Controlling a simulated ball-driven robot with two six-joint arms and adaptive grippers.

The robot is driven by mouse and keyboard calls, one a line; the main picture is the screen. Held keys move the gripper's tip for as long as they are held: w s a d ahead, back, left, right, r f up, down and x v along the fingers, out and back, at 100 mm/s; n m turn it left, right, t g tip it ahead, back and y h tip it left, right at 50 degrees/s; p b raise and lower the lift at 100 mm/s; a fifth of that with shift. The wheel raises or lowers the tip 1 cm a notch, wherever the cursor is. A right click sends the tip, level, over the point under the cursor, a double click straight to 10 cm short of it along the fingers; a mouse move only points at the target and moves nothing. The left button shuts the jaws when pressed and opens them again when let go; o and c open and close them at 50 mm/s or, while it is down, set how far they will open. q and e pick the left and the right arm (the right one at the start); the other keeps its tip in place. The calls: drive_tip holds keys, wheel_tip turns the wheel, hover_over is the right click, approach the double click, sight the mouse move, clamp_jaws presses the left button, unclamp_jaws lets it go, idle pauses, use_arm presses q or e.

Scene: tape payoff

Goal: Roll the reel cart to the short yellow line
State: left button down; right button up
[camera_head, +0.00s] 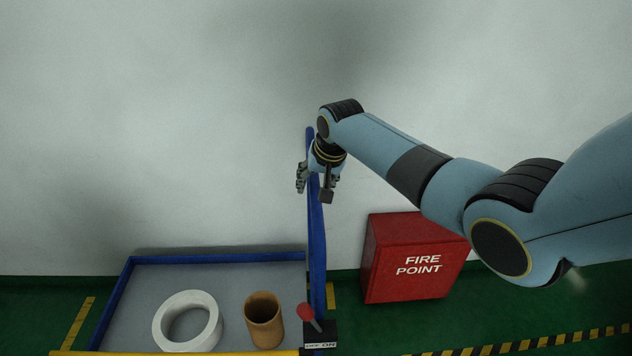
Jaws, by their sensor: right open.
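The cart (115,300) has a grey deck with blue sides and a yellow front edge. A tall blue upright (316,240) stands at its right end. A white ring-shaped reel (160,327) and a brown tube (264,322) rest on the deck. My right gripper (314,188) is open at the upper part of the upright, with one finger on each side of it in the picture; contact cannot be told. A short yellow line (78,322) lies on the green floor left of the cart. Another yellow mark (331,296) shows just right of the upright. My left gripper is out of view.
A red FIRE POINT box (412,258) stands right of the cart against the pale wall (150,120). A red-knobbed lever (306,312) rises from an OFF/ON box (321,338) at the cart's right front. Black-and-yellow tape (540,341) crosses the green floor at right.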

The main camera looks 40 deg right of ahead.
drive_tip(key=shift+c, duration=0.4)
clamp_jaws()
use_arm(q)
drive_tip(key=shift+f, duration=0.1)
